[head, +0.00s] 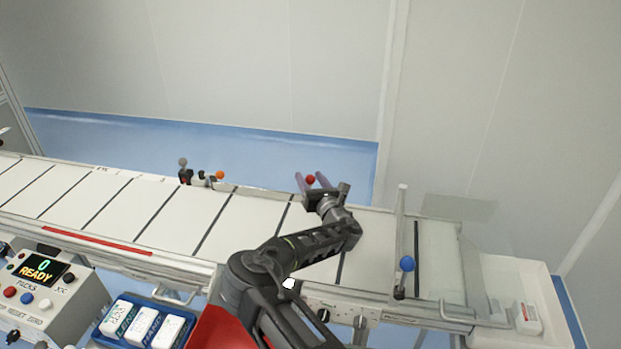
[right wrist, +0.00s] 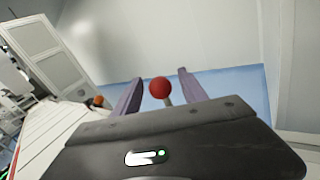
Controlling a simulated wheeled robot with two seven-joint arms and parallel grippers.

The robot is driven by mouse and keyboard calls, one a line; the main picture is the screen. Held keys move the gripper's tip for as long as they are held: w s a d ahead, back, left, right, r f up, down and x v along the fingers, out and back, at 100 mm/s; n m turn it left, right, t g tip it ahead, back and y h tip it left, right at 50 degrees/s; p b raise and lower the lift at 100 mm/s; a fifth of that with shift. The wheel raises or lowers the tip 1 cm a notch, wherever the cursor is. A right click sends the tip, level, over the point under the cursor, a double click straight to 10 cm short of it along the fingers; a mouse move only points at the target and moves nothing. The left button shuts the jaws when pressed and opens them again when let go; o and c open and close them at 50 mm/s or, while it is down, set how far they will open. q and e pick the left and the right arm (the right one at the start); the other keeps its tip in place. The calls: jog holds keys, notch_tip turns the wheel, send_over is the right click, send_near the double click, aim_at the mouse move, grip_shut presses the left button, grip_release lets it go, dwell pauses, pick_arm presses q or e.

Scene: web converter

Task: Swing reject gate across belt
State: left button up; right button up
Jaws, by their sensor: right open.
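A red ball knob (head: 310,180) shows at the far edge of the belt. It also shows in the right wrist view (right wrist: 159,88) on a short pale stem. My right gripper (head: 310,179) reaches over the belt with its two purple fingers apart, one on each side of the red knob in the picture. In the right wrist view the fingers (right wrist: 159,79) show clear gaps to the knob. The conveyor belt (head: 235,225) is white with dark cross lines. I cannot clearly make out the gate's own bar; my gripper hides part of the far edge. My left gripper is out of view.
An orange knob (head: 220,175) and a grey knob (head: 183,162) stand at the far belt edge. A blue-knobbed lever (head: 406,264) stands at the near right. A control box (head: 50,290) reading READY and a blue tray (head: 122,304) with white packs are at the near left.

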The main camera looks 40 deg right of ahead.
grip_shut()
dwell(0.5)
dwell(0.9)
